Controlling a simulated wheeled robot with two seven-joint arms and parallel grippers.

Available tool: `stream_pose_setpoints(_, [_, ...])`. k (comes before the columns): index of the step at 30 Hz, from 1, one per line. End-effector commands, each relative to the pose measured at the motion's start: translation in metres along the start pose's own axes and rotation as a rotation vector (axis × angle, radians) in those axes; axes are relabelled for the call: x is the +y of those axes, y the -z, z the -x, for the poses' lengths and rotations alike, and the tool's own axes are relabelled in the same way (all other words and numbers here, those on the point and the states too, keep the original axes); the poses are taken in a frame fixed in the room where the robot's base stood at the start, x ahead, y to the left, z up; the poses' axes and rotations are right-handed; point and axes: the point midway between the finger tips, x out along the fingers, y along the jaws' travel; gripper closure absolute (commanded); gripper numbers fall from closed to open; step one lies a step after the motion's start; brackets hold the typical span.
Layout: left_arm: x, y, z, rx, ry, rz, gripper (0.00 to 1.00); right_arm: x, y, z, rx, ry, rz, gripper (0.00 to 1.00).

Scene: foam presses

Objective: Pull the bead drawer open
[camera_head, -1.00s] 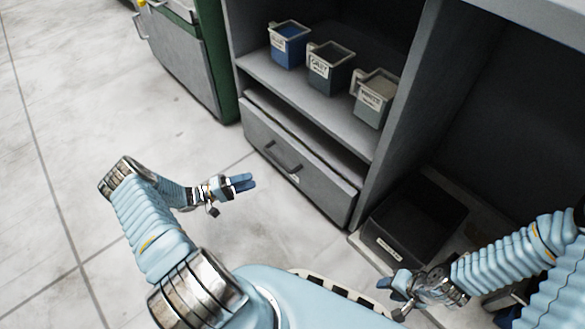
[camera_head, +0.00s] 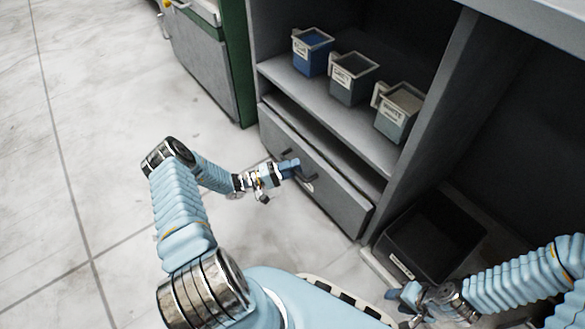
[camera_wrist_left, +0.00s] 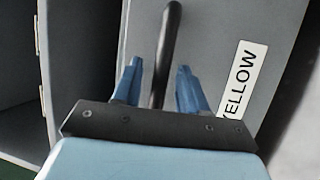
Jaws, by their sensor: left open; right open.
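The bead drawer (camera_head: 325,180) is a grey front below the shelf, and it looks shut. Its dark bar handle (camera_head: 300,170) is partly hidden by my left gripper (camera_head: 290,168) in the head view. In the left wrist view the drawer front (camera_wrist_left: 205,40) carries a label reading YELLOW (camera_wrist_left: 243,80). The handle (camera_wrist_left: 165,50) runs between the two blue fingers of my left gripper (camera_wrist_left: 158,85), which are open on either side of it. My right gripper (camera_head: 398,294) is open and empty at the lower right, in front of the black bin.
Three labelled bins, blue (camera_head: 312,55), dark grey (camera_head: 353,80) and pale-filled (camera_head: 398,112), stand on the shelf (camera_head: 290,88) above the drawer. A black bin (camera_head: 435,235) sits low at right. A green-sided cabinet (camera_head: 235,60) stands at left. The floor before the drawer is clear.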

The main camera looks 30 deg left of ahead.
Motion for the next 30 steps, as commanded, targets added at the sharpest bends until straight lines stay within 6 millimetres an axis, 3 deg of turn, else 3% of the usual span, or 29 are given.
stream_pose_setpoints(5, [0.000, 0.000, 0.000, 0.000, 0.000, 0.000, 0.58, 0.000, 0.000, 0.000, 0.000, 0.000, 0.000, 0.57])
stream_pose_setpoints(14, [0.000, 0.000, 0.000, -0.001, 0.000, 0.000, 1.00, 0.000, 0.000, 0.000, 0.000, 0.000, 0.000, 0.57])
stream_pose_setpoints(25, [0.001, -0.001, 0.003, 0.000, 0.000, 0.000, 1.00, 0.000, 0.000, 0.001, 0.000, 0.000, 0.000, 0.57])
stream_pose_setpoints(30, [0.005, -0.007, 0.019, 0.003, 0.001, 0.002, 1.00, -0.002, 0.000, 0.004, -0.001, 0.000, 0.000, 0.57])
